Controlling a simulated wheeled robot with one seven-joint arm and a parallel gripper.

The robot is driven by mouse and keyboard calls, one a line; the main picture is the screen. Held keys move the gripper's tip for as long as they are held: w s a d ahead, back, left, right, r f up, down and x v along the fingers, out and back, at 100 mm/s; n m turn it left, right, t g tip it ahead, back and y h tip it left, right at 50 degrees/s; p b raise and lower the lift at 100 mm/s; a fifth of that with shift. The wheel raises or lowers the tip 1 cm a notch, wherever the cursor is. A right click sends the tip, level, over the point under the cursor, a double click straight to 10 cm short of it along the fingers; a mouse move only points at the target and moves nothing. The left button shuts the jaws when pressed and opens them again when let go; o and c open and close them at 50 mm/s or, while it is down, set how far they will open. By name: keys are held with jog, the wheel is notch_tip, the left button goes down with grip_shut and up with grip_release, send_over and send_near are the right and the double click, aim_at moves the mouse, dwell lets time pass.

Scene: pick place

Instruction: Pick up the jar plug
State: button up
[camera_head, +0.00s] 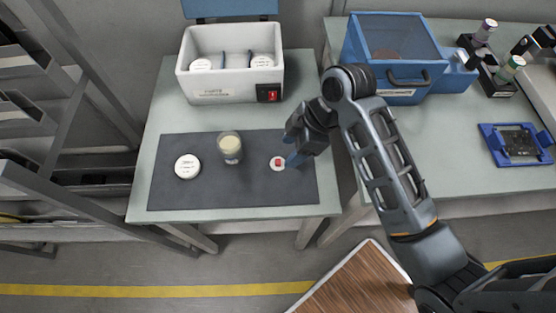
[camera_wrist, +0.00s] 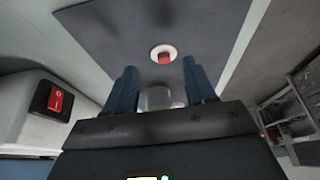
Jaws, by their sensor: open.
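The jar plug, a small white disc with a red top (camera_head: 278,163), lies on the dark mat (camera_head: 245,192) near its right side. It also shows in the wrist view (camera_wrist: 163,55), just beyond the fingertips. My gripper (camera_head: 297,150) is open and empty, above the mat close to the plug, and appears apart from it. In the wrist view the two blue fingers (camera_wrist: 160,68) stand spread. A jar with pale contents (camera_head: 230,148) stands on the mat left of the plug. A pale shape between the fingers in the wrist view (camera_wrist: 157,97), partly hidden by my gripper, looks like this jar.
A white round lid-like disc (camera_head: 187,166) lies at the mat's left. A white box with a red switch (camera_head: 230,87) stands behind the mat. A blue bin (camera_head: 398,92) and a rack of bottles (camera_head: 484,66) stand on the right table. The mat's front strip is clear.

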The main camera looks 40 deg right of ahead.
aim_at(281, 162)
jog(key=x, duration=0.4)
jog(key=shift+s+a, duration=0.1)
jog(key=shift+a, duration=0.1)
jog(key=shift+c, duration=0.2)
grip_shut()
